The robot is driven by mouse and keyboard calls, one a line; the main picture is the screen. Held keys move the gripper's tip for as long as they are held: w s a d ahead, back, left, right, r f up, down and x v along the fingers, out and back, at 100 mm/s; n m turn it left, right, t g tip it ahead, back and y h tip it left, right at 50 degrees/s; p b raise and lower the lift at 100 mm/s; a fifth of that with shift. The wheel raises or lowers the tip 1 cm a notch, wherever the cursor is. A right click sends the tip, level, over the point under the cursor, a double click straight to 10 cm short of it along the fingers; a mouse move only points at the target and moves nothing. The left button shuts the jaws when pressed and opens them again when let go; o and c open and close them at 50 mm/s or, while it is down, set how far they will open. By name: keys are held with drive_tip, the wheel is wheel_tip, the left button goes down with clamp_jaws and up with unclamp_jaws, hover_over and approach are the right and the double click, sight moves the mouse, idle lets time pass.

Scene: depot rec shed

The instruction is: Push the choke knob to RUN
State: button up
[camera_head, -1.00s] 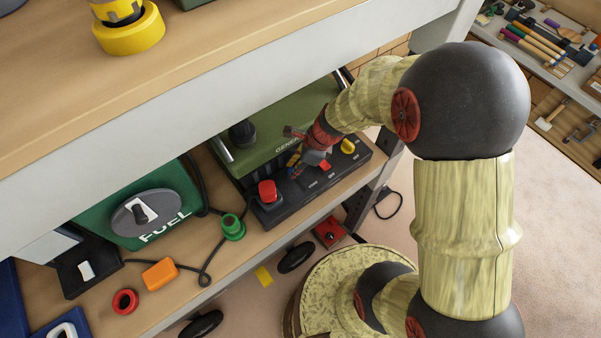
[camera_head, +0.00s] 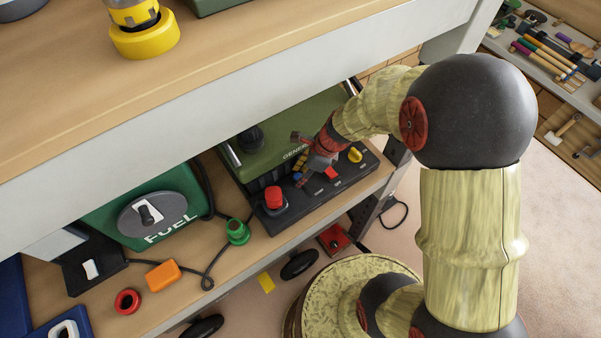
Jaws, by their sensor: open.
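The green generator (camera_head: 300,125) stands on the lower shelf. Its black front panel (camera_head: 316,199) carries a large red knob (camera_head: 273,197), a small blue part (camera_head: 297,177), a red switch (camera_head: 332,173) and a yellow knob (camera_head: 355,154). I cannot read which control is the choke or its RUN mark. My gripper (camera_head: 305,160) is open, pointing left and down over the panel's middle, near the blue part and the red switch. Whether it touches either I cannot tell. The wrist hides part of the panel and the generator's front.
The upper bench's pale edge (camera_head: 230,100) overhangs the generator. A red box (camera_head: 333,240) sits below on the floor.

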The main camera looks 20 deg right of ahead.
drive_tip(key=shift+r, duration=0.1)
drive_tip(key=v, duration=0.7)
drive_tip(key=shift+d+r, duration=0.2)
drive_tip(key=shift+r, duration=0.1)
drive_tip(key=shift+s, duration=0.1)
drive_tip(key=s+d+r+n+t+h+b, duration=0.1)
drive_tip(key=s+r+n+b, duration=0.3)
drive_tip(key=n, duration=0.7)
drive_tip(key=s+d+r+n+t+h+b, duration=0.1)
drive_tip(key=s+r+n+t+h+b, duration=0.1)
drive_tip(key=s+r+n+b, duration=0.3)
drive_tip(key=s+n+h+b, duration=0.1)
drive_tip(key=s+n+b, duration=0.2)
drive_tip(key=s+n, duration=0.3)
drive_tip(key=shift+r+n+t+b, duration=0.15)
drive_tip(key=shift+n+t+b, duration=0.15)
drive_tip(key=shift+n, duration=0.4)
